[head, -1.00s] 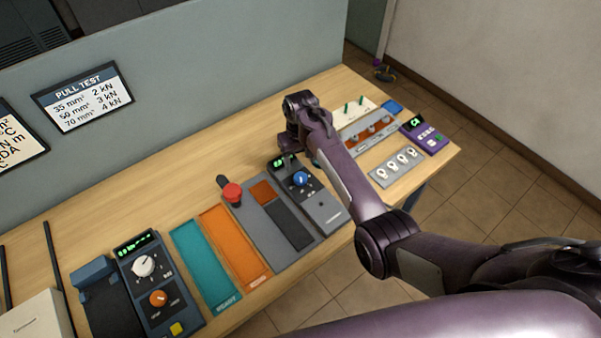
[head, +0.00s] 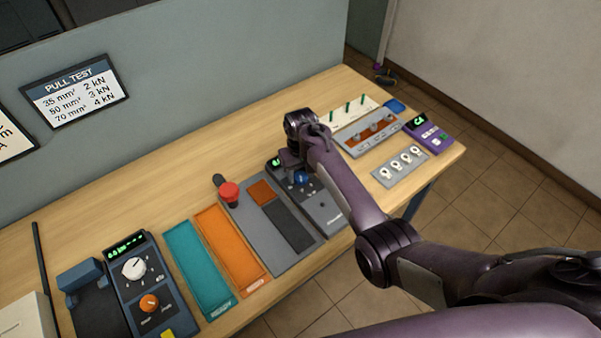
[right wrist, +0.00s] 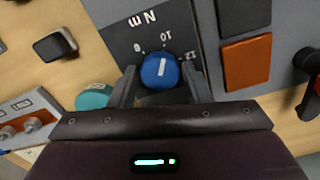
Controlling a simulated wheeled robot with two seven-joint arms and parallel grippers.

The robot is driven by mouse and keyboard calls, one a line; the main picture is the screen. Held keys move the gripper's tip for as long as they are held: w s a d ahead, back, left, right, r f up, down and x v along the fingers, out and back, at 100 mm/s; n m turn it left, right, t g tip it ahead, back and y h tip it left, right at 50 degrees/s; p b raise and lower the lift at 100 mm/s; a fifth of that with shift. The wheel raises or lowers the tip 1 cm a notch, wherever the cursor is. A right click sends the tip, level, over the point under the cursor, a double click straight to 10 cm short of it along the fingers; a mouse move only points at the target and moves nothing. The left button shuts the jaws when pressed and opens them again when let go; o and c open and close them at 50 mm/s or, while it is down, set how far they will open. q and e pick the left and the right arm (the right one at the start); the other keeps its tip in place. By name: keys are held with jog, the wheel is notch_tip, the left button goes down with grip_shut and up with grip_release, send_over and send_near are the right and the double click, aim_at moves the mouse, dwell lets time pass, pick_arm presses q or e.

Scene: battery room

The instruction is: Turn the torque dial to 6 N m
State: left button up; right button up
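The torque dial (head: 302,178) is a blue round knob on a grey tool panel (head: 322,212) near the middle of the bench. My right gripper (head: 292,166) is over it, pointing down, and partly covers it in the head view. My left gripper is not in view.
On the right are a switch plate (head: 400,167) and a purple box (head: 430,134).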

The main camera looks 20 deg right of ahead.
jog(key=c, duration=0.6)
